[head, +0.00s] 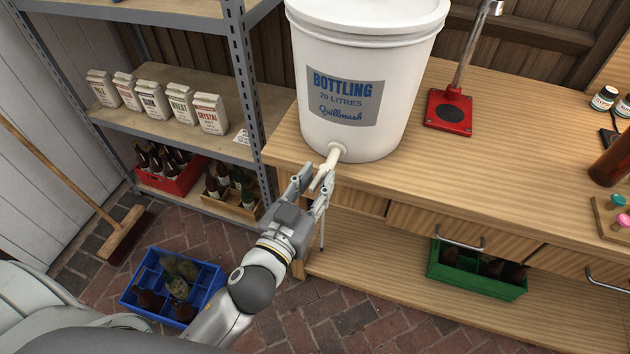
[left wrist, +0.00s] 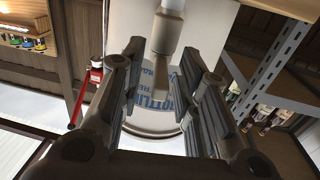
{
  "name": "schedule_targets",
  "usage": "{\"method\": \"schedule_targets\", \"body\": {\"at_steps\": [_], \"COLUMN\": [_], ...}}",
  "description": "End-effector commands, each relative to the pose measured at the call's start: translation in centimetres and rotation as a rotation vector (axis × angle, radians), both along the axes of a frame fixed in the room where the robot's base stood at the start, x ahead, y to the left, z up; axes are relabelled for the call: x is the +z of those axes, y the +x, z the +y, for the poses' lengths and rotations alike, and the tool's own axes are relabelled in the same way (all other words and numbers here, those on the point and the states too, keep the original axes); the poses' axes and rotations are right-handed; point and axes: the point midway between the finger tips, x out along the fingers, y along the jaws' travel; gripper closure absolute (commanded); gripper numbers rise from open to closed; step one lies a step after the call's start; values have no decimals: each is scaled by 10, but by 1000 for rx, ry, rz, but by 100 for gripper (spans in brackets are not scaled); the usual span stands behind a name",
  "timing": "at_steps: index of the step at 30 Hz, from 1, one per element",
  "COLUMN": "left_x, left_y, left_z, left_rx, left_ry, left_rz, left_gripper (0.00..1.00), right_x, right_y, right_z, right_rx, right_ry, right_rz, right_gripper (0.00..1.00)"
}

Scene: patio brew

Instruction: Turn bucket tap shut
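The white bottling bucket (head: 365,88) stands upright near the left end of the wooden bench. Its cream tap (head: 334,157) sticks out low on the front, over the bench's edge. My left gripper (head: 318,183) is at the tap, with its fingers apart on either side of the tap's lever. In the left wrist view the tap (left wrist: 168,30) hangs between the two open fingers of my left gripper (left wrist: 162,85), with a gap on each side. I cannot tell whether a finger touches the lever. My right gripper is in neither view.
A red-based capper (head: 449,108) stands right of the bucket on the bench (head: 500,165). Metal shelves (head: 250,95) rise on the left. A blue crate (head: 212,283) with bottles is on the brick floor, and a green crate (head: 480,284) is on the bench's lower shelf.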

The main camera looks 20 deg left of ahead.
Motion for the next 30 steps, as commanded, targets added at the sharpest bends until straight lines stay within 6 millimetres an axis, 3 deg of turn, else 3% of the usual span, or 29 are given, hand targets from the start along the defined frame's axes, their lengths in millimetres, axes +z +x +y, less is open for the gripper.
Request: {"method": "schedule_targets", "body": {"at_steps": [1, 6, 20, 30], "left_x": [0, 0, 2, 4], "left_y": [0, 0, 0, 5], "left_z": [0, 0, 3, 16], "left_rx": [0, 0, -66, -320], "left_ry": [0, 0, 5, 11], "left_rz": [0, 0, 0, 0], "left_gripper": [79, 100, 100, 100], "right_x": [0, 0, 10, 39], "right_y": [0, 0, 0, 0], "right_z": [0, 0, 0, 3], "right_rx": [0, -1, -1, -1], "right_ry": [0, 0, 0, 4], "right_rz": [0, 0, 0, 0], "right_gripper": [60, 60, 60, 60]}}
